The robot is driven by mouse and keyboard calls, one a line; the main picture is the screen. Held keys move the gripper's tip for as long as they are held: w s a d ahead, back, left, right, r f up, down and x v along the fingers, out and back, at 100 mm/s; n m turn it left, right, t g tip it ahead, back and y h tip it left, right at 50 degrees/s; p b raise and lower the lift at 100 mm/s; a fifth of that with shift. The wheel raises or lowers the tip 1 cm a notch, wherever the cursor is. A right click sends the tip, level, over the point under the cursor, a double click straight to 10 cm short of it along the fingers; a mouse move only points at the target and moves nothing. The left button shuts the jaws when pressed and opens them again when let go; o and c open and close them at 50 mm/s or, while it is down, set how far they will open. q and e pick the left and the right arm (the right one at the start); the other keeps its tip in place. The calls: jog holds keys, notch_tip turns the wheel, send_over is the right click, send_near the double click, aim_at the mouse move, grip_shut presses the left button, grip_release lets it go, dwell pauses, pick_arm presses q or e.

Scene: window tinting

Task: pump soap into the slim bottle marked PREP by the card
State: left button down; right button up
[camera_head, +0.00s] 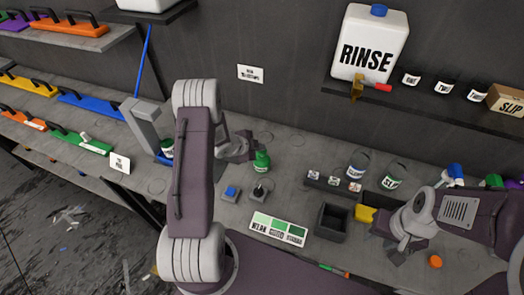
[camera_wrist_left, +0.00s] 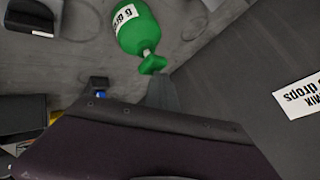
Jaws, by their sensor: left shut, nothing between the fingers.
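A green pump bottle (camera_head: 262,161) stands on the grey counter. In the left wrist view the bottle (camera_wrist_left: 136,28) carries a white "6 drops" label, and its green pump head (camera_wrist_left: 153,65) is beside my fingers. My left gripper (camera_head: 248,148) is shut and empty, close to the bottle's top; I cannot tell whether it touches. Two clear bottles, one blue-labelled (camera_head: 357,166) and one green-labelled (camera_head: 391,177), stand to the right; I cannot read PREP on either. A white card (camera_head: 250,73) is on the wall. My right gripper (camera_head: 396,250) is at the right; its fingers are unclear.
Blue (camera_head: 231,192) and black (camera_head: 259,191) controls sit in front of the green bottle. A shade strip (camera_head: 278,229) and dark open box (camera_head: 331,221) lie nearer. A grey stand (camera_head: 146,127) is at left, with another bottle (camera_head: 167,148) partly behind my arm. A RINSE jug (camera_head: 371,45) is shelved above.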

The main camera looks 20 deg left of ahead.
aim_at(260, 152)
pick_arm(q)
jog(key=shift+f+b, duration=0.4)
jog(key=shift+f, duration=0.15)
dwell(0.5)
jog(key=shift+r+p, duration=1.1)
jog(key=shift+r, duration=0.2)
jog(key=shift+r, duration=0.15)
jog(key=shift+r+p, duration=0.35)
jog(key=shift+p, duration=0.1)
notch_tip(260, 152, up, 4)
jog(key=p, duration=0.3)
jog(key=shift+r, duration=0.1)
